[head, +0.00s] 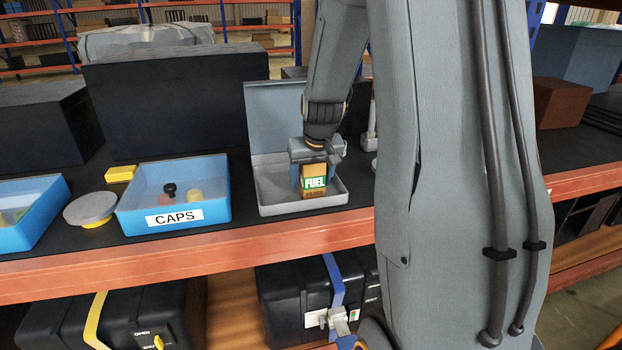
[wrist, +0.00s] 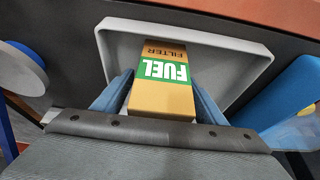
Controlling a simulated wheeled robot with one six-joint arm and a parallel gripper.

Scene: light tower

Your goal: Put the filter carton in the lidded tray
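The filter carton (head: 314,183) is a small brown box with a green and white FUEL label. It stands upright inside the walls of the grey lidded tray (head: 333,203), whose lid (head: 262,122) is open and leans back. My gripper (head: 313,180) is over the tray with its fingers on both sides of the carton. In the wrist view the carton (wrist: 162,80) sits between the two blue-grey fingers, with the tray rim (wrist: 215,40) around it. The carton's underside is hidden, so I cannot tell whether it touches the tray floor.
A blue CAPS bin (head: 138,222) with several small caps stands left of the tray. A grey round lidded tub (head: 91,208) and a yellow block (head: 120,174) are further left. A large dark box (head: 175,105) stands behind. The orange shelf edge (head: 180,256) runs in front.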

